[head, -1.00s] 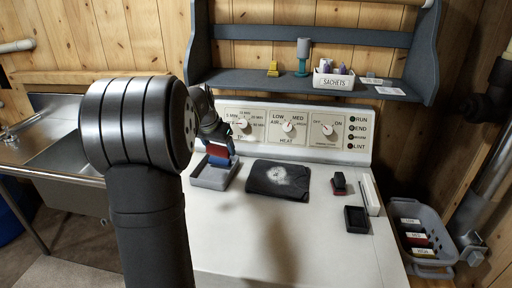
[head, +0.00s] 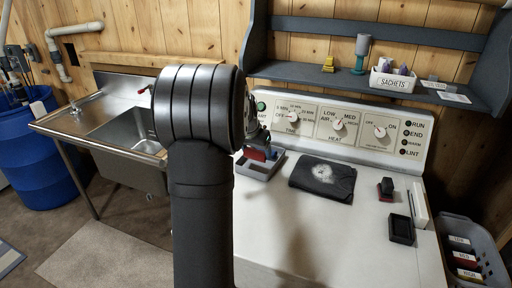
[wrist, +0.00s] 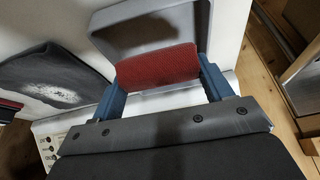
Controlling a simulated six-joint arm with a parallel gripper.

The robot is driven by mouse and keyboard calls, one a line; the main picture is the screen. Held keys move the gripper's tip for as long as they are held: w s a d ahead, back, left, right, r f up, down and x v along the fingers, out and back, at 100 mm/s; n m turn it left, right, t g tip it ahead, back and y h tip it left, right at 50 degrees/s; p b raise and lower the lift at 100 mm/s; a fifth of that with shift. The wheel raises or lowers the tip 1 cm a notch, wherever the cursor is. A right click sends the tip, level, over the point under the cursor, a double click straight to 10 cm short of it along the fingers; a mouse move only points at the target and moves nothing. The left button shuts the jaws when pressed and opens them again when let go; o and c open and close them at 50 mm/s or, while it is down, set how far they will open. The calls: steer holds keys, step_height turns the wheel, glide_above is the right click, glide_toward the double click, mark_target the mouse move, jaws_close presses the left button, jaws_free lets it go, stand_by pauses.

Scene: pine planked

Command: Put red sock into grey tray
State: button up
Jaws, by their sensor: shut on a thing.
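The red sock (wrist: 157,67) is a rolled bundle held crosswise between the two blue fingers of my gripper (wrist: 160,78) in the wrist view. In the head view the sock (head: 256,155) shows as a small red patch, partly hidden by my gripper (head: 260,152). The grey tray (head: 262,174) sits on the white dryer top, below the gripper. In the wrist view the tray (wrist: 140,22) lies just beyond the sock, which covers part of its near side. Exact height of the sock above the tray floor is hard to tell.
A black folded cloth (head: 323,179) with a pale patch lies right of the tray. A small black box (head: 400,229) and a dark red-based item (head: 386,188) are farther right. The control panel (head: 335,128) stands behind. The front dryer top is clear.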

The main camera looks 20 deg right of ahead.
steer(key=o, duration=1.1)
steer(key=shift+c, duration=0.2)
steer(key=v, duration=1.7)
steer(key=shift+r, duration=0.2)
steer(key=shift+s, duration=0.1)
steer(key=x, duration=1.7)
steer(key=shift+f, duration=0.15)
steer(key=shift+r, duration=0.65)
